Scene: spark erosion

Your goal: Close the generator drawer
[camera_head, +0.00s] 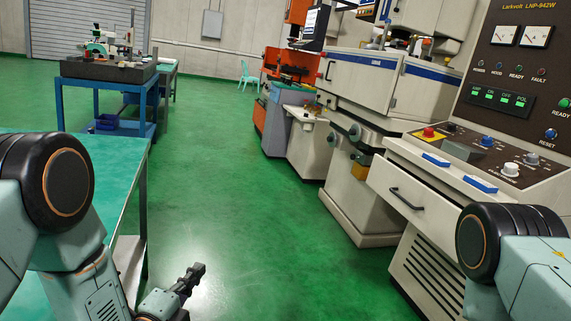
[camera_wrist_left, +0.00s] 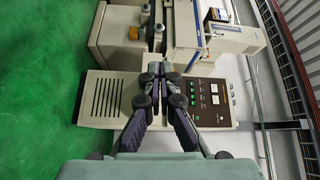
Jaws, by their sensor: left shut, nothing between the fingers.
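The generator cabinet (camera_head: 435,270) stands at the right, with a light drawer (camera_head: 384,182) under its sloping control desk. The drawer front sticks out past the vented face below it; how far is hard to tell. A dark bar handle (camera_head: 406,199) is on the front. My left gripper (camera_head: 198,272) is shut and empty, low over the green floor, left of the drawer and apart from it. In the left wrist view my left gripper (camera_wrist_left: 161,68) points towards the cabinet (camera_wrist_left: 85,108), and its fingers hide most of the drawer area. My right gripper is out of view.
A green-topped table (camera_head: 115,160) stands close on the left. The spark erosion machine (camera_head: 365,80) stands beyond the generator. Green floor (camera_head: 255,200) lies clear between table and machines.

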